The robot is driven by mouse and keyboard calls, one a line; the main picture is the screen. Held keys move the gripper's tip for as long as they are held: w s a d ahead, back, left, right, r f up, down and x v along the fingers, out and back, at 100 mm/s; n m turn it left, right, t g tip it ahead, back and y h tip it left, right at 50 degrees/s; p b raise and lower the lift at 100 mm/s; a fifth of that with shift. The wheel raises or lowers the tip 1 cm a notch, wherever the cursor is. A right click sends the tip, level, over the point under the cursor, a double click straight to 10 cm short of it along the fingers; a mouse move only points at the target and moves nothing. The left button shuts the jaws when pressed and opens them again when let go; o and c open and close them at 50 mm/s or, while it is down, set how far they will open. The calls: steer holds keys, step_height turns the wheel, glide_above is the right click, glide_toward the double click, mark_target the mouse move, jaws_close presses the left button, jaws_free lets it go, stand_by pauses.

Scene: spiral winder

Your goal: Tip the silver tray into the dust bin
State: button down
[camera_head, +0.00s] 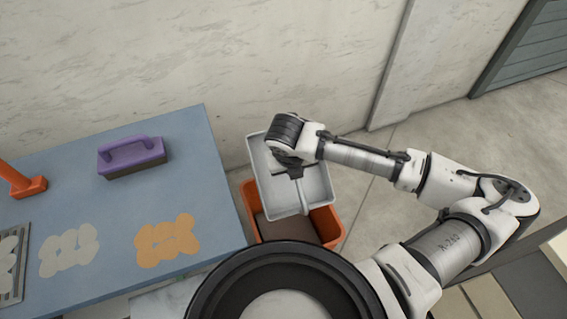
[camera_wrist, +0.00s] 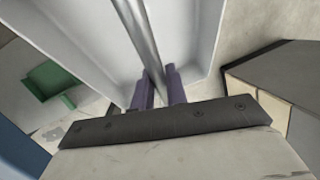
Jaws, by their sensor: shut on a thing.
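The silver tray (camera_head: 316,191) is a pale grey, shallow rectangular tray held over the orange dust bin (camera_head: 326,222). Its open side faces the head camera and it looks tilted; I see nothing lying in it. My gripper (camera_wrist: 158,92) is shut on the tray's round metal bar; the purple fingers stand on either side of it in the wrist view, where the tray (camera_wrist: 75,30) also shows. In the head view my wrist hides part of the tray. The bin stands on the floor beside the blue table, with dark brown contents visible at its near end.
The blue table (camera_head: 110,207) on the left bears a purple-handled block (camera_head: 132,156), an orange tool (camera_head: 22,184), a dark rack (camera_head: 14,265), and cream (camera_head: 68,251) and orange (camera_head: 167,240) patches. A pale wall stands behind. Floor right of the bin is clear.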

steer(key=shift+w+a+r+g+p, duration=0.2)
steer(key=shift+w+r+g+p, duration=0.3)
steer(key=shift+p, duration=0.65)
steer(key=w+g+p, duration=0.1)
steer(key=w+r+g+h+p, duration=0.1)
steer(key=shift+a+p, duration=0.35)
steer(key=shift+p, duration=0.05)
steer(key=w+g, duration=0.1)
steer(key=w+g+h, duration=0.1)
steer(key=shift+w+a+r+n+g, duration=0.15)
steer(key=shift+a+r+n+g, duration=0.05)
steer(key=shift+a+n+g, duration=0.15)
steer(key=shift+w+a+r+g, duration=0.15)
steer(key=shift+w+r+g, duration=0.05)
steer(key=shift+w+g, duration=0.15)
steer(key=shift+f, duration=0.1)
